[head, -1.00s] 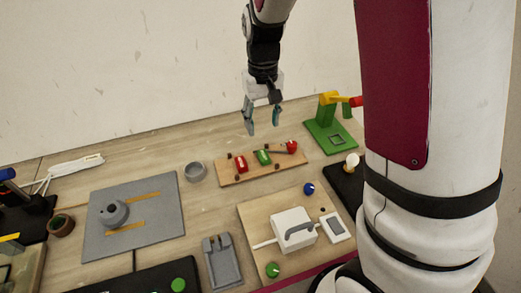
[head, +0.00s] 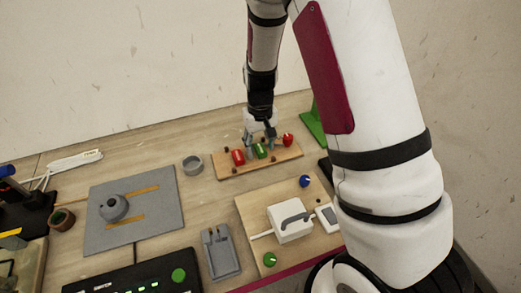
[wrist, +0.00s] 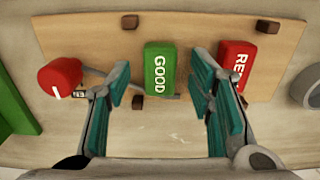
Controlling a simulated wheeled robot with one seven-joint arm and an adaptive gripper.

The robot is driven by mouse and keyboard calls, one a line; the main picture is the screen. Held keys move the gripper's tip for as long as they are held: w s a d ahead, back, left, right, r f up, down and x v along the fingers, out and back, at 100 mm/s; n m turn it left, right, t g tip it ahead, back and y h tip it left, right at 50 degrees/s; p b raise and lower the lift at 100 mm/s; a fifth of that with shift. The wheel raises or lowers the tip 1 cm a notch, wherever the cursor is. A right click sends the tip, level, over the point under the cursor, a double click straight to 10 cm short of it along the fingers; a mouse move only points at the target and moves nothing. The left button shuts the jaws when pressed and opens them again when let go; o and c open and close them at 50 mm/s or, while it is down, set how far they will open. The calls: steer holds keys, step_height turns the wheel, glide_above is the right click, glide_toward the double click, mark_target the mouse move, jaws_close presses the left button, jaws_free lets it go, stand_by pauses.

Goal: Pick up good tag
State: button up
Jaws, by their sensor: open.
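The good tag is a green block (wrist: 159,68) with "GOOD" in white letters. It lies on the wooden board and also shows in the head view (head: 260,151). My gripper (wrist: 160,96) is open, its teal finger pads to either side of the green tag in the wrist view, with gaps on both sides. In the head view my gripper (head: 261,140) is low over the board. I cannot tell whether the fingers are level with the tag.
A red tag (wrist: 236,66), its lettering partly hidden, lies beside the green one. A red round-ended thing (wrist: 60,76) is on the other side. Small brown pegs (wrist: 185,27) stand on the wooden board (wrist: 105,40).

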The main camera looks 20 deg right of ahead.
steer(key=shift+f, duration=0.1)
steer(key=c, duration=1)
steer(key=shift+o, duration=0.2)
